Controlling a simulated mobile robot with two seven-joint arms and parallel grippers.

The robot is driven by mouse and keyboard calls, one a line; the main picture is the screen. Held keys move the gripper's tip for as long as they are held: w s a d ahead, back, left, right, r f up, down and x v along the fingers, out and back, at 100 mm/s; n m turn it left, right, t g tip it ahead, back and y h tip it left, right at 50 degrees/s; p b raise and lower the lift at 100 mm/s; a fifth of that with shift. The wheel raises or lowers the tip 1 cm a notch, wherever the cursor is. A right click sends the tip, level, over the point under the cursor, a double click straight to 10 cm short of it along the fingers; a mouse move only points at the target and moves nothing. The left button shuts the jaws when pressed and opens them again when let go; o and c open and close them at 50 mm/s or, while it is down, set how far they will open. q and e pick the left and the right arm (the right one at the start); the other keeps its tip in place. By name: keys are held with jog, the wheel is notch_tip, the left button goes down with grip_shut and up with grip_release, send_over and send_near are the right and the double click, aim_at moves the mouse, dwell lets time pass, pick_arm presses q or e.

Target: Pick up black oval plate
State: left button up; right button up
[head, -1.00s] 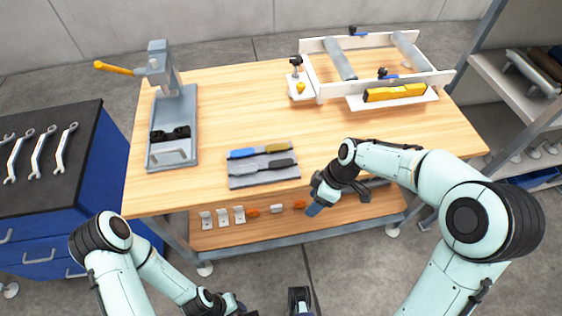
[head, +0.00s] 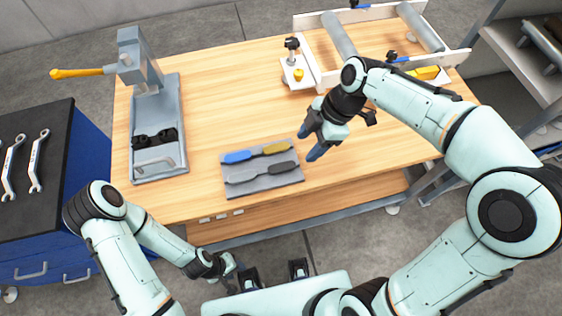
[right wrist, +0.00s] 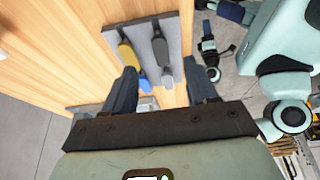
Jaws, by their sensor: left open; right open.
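No plain black oval plate stands out. The closest dark item is a long black and grey piece (head: 276,171) lying on a flat grey tray (head: 243,190) at the table's front edge. A blue and yellow piece (head: 256,153) lies beside it on the tray. My right gripper (head: 311,145) is open and empty, above the table just right of the tray. In the right wrist view the dark piece (right wrist: 160,48) and the yellow and blue piece (right wrist: 126,52) show between and beyond the open fingers. My left gripper (head: 228,268) is low in front of the table, away from the tray.
A grey press fixture (head: 140,110) with a yellow handle and two black parts in its base stands on the left. A white roller frame (head: 320,75) and small clamp (head: 297,75) stand at the back right. A blue cabinet (head: 40,235) with wrenches is left. Mid-table is clear.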

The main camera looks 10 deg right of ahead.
aim_at(289, 165)
jog(key=x, duration=0.9)
jog(key=shift+w+a+f, duration=0.1)
jog(key=shift+a+f, duration=0.05)
jog(key=shift+a, duration=0.15)
grip_shut()
